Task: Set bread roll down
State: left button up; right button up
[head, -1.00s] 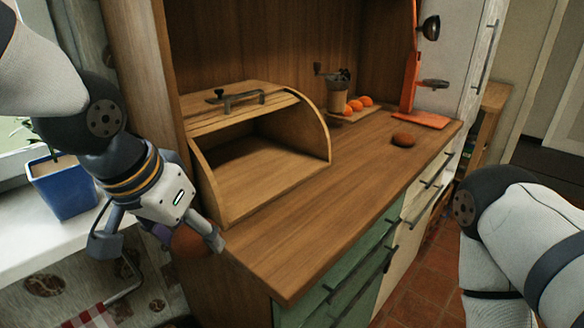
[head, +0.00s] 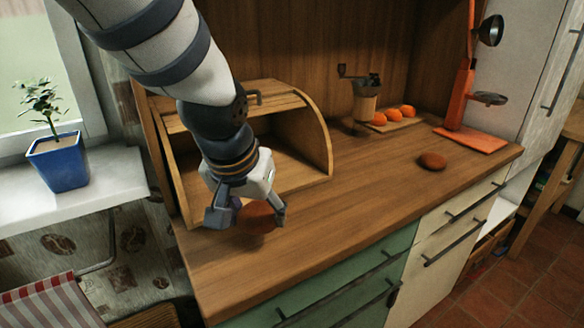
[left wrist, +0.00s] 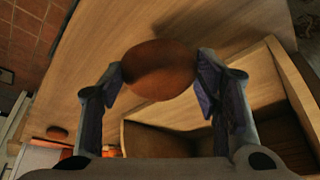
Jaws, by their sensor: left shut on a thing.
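My left gripper (head: 246,212) is shut on a brown bread roll (head: 257,217), in front of the open wooden bread box (head: 318,140). In the left wrist view the roll (left wrist: 160,70) sits between the two fingers. The roll is over the wooden counter (head: 330,225), close to it; I cannot tell whether it touches. A second brown roll (head: 431,161) lies on the counter to the right; it shows small in the left wrist view (left wrist: 57,133). My right gripper is not in view.
A grinder (head: 367,97) stands at the back beside a board with orange fruits (head: 401,112). An orange stand (head: 460,95) is at the far right of the counter. A blue plant pot (head: 60,162) is on the windowsill. The counter's middle is clear.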

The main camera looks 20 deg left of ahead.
pick_arm(q)
jog(key=w+a, duration=0.3)
jog(key=a, duration=0.1)
jog(key=w+a, duration=0.4)
jog(key=a, duration=0.1)
jog(key=w+a, duration=0.4)
jog(key=shift+a, duration=0.25)
jog(key=f, duration=0.3)
jog(key=shift+w+a+f, duration=0.1)
jog(key=shift+w+a, duration=0.05)
jog(key=shift+a, duration=0.05)
jog(key=shift+w+f, duration=0.15)
jog(key=shift+f, duration=0.05)
jog(key=shift+f, duration=0.1)
jog(key=o, duration=1)
jog(key=v, duration=1.2)
